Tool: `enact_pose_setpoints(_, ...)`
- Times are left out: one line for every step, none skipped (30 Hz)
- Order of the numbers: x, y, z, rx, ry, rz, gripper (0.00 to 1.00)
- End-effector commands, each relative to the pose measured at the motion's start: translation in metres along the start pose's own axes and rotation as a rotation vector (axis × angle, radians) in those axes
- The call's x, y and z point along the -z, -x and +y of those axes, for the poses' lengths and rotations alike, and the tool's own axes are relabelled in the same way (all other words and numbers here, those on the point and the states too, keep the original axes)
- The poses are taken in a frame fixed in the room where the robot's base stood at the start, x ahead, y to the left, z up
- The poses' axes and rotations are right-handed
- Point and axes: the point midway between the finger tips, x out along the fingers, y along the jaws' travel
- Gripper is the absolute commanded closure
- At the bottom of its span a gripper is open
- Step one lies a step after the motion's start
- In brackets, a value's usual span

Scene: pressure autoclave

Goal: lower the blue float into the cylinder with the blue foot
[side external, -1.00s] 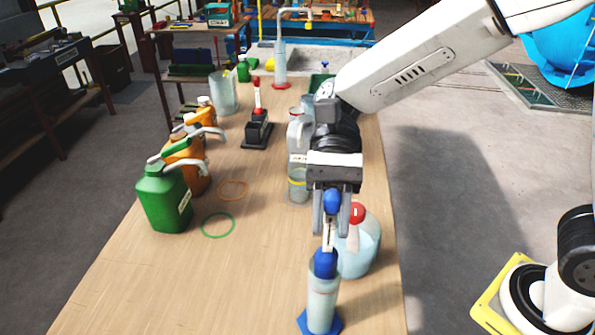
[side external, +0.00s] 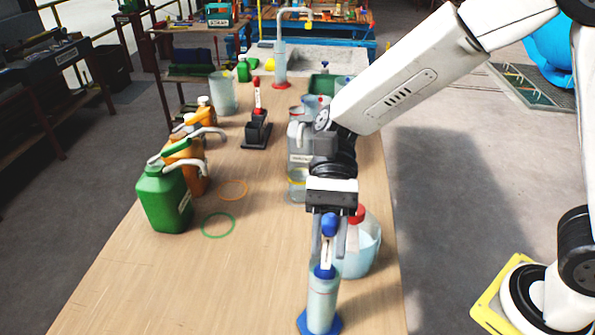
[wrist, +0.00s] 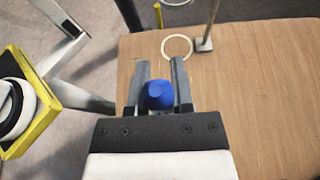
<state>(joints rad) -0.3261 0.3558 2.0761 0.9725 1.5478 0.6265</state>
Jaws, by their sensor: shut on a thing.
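The blue float has a blue knob (side external: 330,224) on top, a pale stem and a blue lower part (side external: 323,272). My gripper (side external: 328,256) is shut on it and holds it upright, pointing down. The clear cylinder (side external: 322,298) stands upright on its blue foot (side external: 308,324) near the front of the table. The float's lower part is at the cylinder's mouth and appears partly inside it. In the wrist view the blue knob (wrist: 158,96) sits between my fingers; the cylinder is hidden there.
A clear vessel with a red cap (side external: 362,240) stands close right of the cylinder. A grey jug (side external: 299,145) stands behind my gripper. Green (side external: 164,198) and orange (side external: 184,155) cans stand left. A green ring (side external: 218,236) lies flat; the front left tabletop is clear.

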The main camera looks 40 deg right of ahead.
Motion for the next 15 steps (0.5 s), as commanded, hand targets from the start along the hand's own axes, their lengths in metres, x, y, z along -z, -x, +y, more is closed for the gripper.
enact_pose_setpoints(0.002,-0.001,0.000,0.000,-0.001,0.000,1.00)
enact_pose_setpoints(0.003,-0.002,0.000,0.000,-0.001,0.000,1.00)
enact_pose_setpoints(0.005,-0.002,0.000,0.000,-0.001,0.000,1.00)
enact_pose_setpoints(0.006,-0.003,0.000,0.000,-0.001,0.000,1.00)
enact_pose_setpoints(0.007,-0.003,0.000,0.000,-0.002,0.000,1.00)
enact_pose_setpoints(0.009,-0.004,0.000,0.000,-0.002,0.000,1.00)
enact_pose_setpoints(0.010,-0.004,0.000,0.000,-0.002,0.000,1.00)
enact_pose_setpoints(0.011,-0.005,0.000,0.000,-0.002,0.000,1.00)
enact_pose_setpoints(0.013,-0.005,0.000,0.000,-0.002,0.000,1.00)
enact_pose_setpoints(0.014,-0.006,0.000,0.000,-0.001,0.000,1.00)
enact_pose_setpoints(0.015,-0.006,0.000,0.000,-0.001,-0.001,1.00)
enact_pose_setpoints(0.017,-0.007,0.000,0.000,-0.001,-0.001,1.00)
enact_pose_setpoints(0.018,-0.007,0.000,0.000,-0.001,-0.001,1.00)
enact_pose_setpoints(0.019,-0.008,0.000,0.000,-0.001,-0.001,1.00)
enact_pose_setpoints(0.021,-0.009,0.000,0.000,-0.002,-0.001,1.00)
